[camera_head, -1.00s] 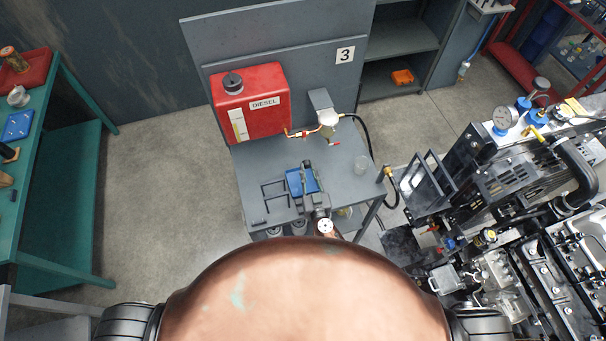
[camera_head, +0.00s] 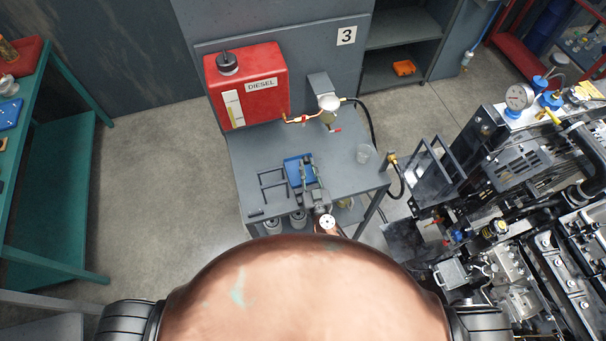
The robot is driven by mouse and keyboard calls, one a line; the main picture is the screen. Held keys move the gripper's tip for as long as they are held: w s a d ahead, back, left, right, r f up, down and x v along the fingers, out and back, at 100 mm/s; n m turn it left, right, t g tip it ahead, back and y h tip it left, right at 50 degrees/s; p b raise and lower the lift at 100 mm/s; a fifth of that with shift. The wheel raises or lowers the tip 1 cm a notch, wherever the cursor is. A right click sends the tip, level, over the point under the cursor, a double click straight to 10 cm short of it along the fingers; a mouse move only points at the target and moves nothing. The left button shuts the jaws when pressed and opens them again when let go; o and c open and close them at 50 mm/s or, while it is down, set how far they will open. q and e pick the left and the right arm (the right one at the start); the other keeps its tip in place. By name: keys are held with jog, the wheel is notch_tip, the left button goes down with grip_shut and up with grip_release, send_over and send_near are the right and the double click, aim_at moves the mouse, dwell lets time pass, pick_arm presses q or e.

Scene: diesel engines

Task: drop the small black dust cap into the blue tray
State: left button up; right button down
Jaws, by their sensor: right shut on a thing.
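The blue tray (camera_head: 292,166) lies on the grey bench, near its front middle. My right gripper (camera_head: 305,172) reaches in from the front of the bench and is over the right part of the tray. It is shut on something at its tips. The black dust cap is too small or too hidden to make out, so I cannot see it between the fingers or in the tray. My left gripper is not in view.
A large engine (camera_head: 530,220) stands to the right. Open floor lies left.

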jog(key=c, duration=1.7)
grip_release()
jog(key=shift+o, duration=0.2)
jog(key=shift+s, duration=0.1)
jog(key=v, duration=1.1)
jog(key=shift+s+d, duration=0.15)
jog(key=shift+s, duration=0.25)
